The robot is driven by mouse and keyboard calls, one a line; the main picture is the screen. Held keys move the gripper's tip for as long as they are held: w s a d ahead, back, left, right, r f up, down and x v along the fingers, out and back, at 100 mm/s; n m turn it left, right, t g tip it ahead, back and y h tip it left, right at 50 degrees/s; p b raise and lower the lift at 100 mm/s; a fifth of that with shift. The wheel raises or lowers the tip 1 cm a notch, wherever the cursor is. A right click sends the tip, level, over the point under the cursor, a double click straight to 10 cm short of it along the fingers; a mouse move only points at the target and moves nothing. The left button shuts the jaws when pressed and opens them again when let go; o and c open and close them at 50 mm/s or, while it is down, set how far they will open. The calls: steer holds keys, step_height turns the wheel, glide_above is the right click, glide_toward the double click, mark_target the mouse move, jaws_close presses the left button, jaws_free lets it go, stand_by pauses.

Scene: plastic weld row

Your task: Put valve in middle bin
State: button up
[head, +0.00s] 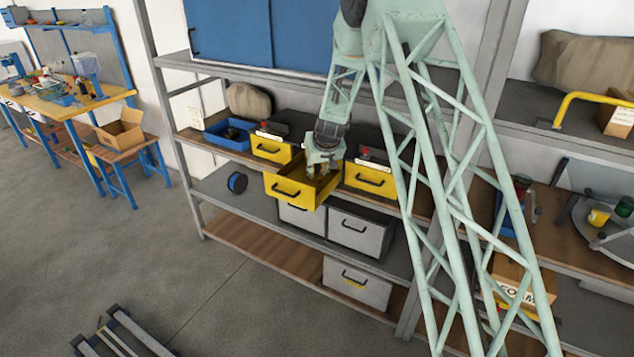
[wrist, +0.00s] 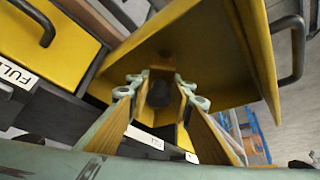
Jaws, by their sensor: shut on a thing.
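The middle yellow bin (head: 287,190) is pulled out from the shelf, between two other yellow bins. My gripper (head: 318,172) points down into it, near its back right part. In the wrist view the bin's yellow wall (wrist: 258,50) surrounds my fingertips (wrist: 160,90). A dark round part with a brownish body, which seems to be the valve (wrist: 158,94), sits between the fingers. They are shut on it. Most of the valve is hidden by the fingers and shadow, and I cannot tell if it touches the bin floor.
A closed yellow bin (head: 272,150) stands left and another (head: 369,180) right. A blue bin (head: 229,134) is farther left. In the wrist view a FULL label (wrist: 17,73) shows beside a neighbouring yellow bin.

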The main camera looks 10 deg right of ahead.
mark_target(317, 179)
steer(key=shift+f, duration=0.1)
steer(key=shift+f+b, duration=1.3)
steer(key=shift+f, duration=0.45)
steer(key=shift+f, duration=0.1)
steer(key=o, duration=1)
steer(key=shift+p+v, duration=0.95)
steer(key=shift+v, duration=5.15)
